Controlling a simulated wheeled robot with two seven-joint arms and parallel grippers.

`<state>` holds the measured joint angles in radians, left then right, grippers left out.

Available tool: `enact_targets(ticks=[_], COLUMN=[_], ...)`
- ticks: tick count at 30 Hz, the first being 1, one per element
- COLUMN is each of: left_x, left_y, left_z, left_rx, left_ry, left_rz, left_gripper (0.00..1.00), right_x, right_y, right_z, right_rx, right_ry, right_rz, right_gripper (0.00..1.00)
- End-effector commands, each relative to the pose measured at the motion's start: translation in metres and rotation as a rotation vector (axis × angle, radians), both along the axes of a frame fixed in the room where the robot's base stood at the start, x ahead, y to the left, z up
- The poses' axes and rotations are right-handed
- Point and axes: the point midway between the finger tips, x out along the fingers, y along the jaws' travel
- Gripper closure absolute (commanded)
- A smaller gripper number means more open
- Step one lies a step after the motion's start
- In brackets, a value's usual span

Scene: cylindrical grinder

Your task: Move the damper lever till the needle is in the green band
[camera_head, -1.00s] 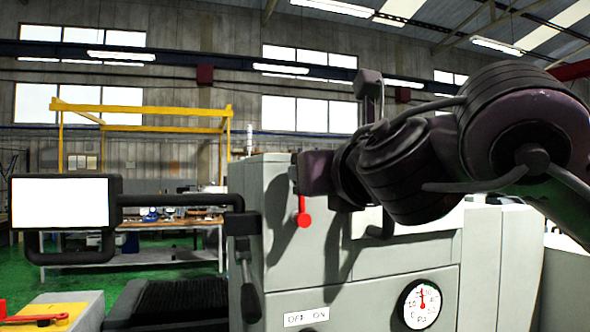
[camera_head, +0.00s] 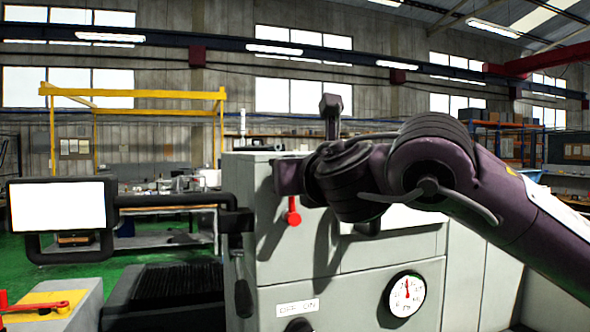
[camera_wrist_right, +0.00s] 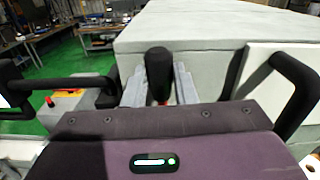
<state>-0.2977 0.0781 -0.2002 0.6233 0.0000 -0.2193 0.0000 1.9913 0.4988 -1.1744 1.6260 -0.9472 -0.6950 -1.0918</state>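The damper lever (camera_head: 293,216) is red and sits on the front of the grey machine cabinet; its upper part is hidden behind my right gripper (camera_head: 287,178) in the head view. In the right wrist view a black grip (camera_wrist_right: 159,76), with a bit of red below it, stands between the two grey fingers of my right gripper (camera_wrist_right: 160,86). The fingers lie close against both sides of the grip. The round white gauge (camera_head: 405,295) is lower right on the cabinet, its needle roughly upright. I cannot make out a green band. My left gripper is not in view.
An OFF/ON label (camera_head: 297,308) is at the lower cabinet front. A monitor (camera_head: 62,207) on a black arm stands to the left. A yellow panel with a red handle (camera_head: 40,307) is at the lower left. A dark handle (camera_wrist_right: 292,85) is right of my gripper.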

Motion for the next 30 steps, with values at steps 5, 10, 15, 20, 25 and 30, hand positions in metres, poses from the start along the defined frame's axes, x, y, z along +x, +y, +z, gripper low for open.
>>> enact_targets(ticks=[5, 10, 15, 20, 25, 30], left_x=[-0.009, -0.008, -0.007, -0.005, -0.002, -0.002], left_y=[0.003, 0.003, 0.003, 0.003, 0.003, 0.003], left_z=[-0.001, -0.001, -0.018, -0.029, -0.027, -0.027], left_rx=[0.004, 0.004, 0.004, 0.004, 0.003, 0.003], left_ry=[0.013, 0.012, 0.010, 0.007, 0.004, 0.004], left_rz=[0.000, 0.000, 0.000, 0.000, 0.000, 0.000], left_gripper=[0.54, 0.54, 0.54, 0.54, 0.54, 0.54], right_x=[0.000, 0.000, 0.003, 0.006, 0.006, 0.006], right_y=[0.000, 0.000, -0.008, -0.017, -0.019, -0.020], right_z=[0.000, 0.000, -0.006, -0.004, -0.001, -0.001], right_rx=[0.000, 0.001, 0.094, 0.213, 0.235, 0.233], right_ry=[0.000, 0.000, 0.031, 0.068, 0.076, 0.076], right_rz=[0.000, 0.000, 0.000, 0.002, 0.001, 0.000], right_gripper=[0.99, 1.00, 1.00, 1.00, 1.00, 0.74])
